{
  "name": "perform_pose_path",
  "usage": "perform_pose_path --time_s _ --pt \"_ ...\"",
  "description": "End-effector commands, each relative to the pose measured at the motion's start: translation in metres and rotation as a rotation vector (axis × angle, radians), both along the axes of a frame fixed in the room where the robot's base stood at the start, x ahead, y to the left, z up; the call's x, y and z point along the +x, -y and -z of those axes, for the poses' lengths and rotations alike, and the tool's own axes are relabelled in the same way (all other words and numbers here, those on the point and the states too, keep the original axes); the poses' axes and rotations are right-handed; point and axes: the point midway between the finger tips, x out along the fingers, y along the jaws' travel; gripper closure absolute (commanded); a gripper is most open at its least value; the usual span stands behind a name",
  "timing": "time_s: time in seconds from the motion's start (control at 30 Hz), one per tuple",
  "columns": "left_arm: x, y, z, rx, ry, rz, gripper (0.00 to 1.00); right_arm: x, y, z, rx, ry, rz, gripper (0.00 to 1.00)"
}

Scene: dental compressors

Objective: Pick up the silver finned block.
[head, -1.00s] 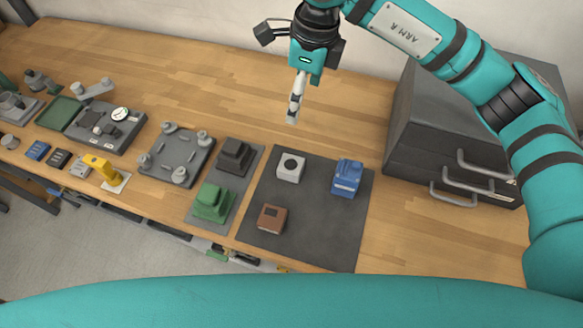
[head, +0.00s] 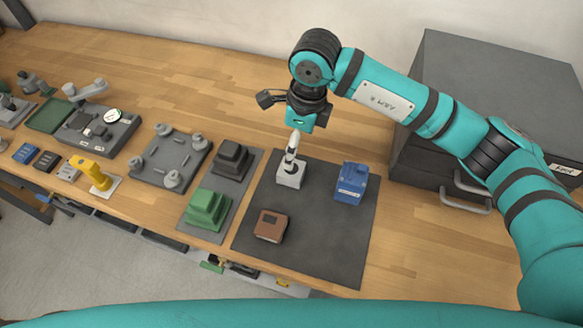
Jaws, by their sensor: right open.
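The silver block (head: 290,178) sits on the dark grey mat (head: 318,235), near its back left part. Its fins are too small to make out. My right gripper (head: 290,165) points down directly over the block, fingertips at or just above its top. It is open, with its fingers seen nearly edge-on. The fingers cover part of the block's top, and I cannot tell whether they touch it or straddle it. My left gripper is not in view.
On the mat, a blue block (head: 351,182) stands to the right and a brown block (head: 270,226) in front. Left are a black stepped block (head: 232,160) and a green one (head: 208,210). A dark grey drawer cabinet (head: 485,90) stands at the right. Bare wood lies behind.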

Motion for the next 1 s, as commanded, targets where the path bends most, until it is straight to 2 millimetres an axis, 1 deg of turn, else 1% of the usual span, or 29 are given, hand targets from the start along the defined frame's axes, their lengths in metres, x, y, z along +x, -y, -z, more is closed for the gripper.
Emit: perform_pose_path --time_s 0.03,0.1,0.2,0.37,0.47,0.6,0.7,0.8,1.0 --pt "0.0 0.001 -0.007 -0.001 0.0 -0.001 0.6 -0.001 -0.001 0.009 -0.002 -0.007 0.001 0.17" --pt "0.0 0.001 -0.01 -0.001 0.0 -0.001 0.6 -0.001 -0.003 0.022 -0.002 -0.005 0.001 0.17" --pt "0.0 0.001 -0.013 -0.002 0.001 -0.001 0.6 0.001 -0.004 0.036 -0.001 -0.004 0.001 0.17" --pt "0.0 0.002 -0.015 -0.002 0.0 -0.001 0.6 0.001 -0.006 0.047 0.0 -0.001 0.0 0.17" --pt "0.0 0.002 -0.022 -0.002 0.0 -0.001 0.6 -0.002 -0.006 0.054 -0.001 -0.003 0.0 0.17" --pt "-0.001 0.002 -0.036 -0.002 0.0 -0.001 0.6 -0.007 -0.008 0.075 -0.001 -0.006 -0.001 0.17" --pt "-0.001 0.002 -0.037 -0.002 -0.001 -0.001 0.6 -0.005 -0.01 0.09 -0.001 -0.004 0.002 0.17" --pt "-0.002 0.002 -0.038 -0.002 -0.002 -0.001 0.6 -0.004 -0.011 0.097 0.0 -0.001 0.0 0.17" --pt "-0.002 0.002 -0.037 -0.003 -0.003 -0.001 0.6 -0.004 -0.011 0.099 0.001 0.0 -0.001 0.17"
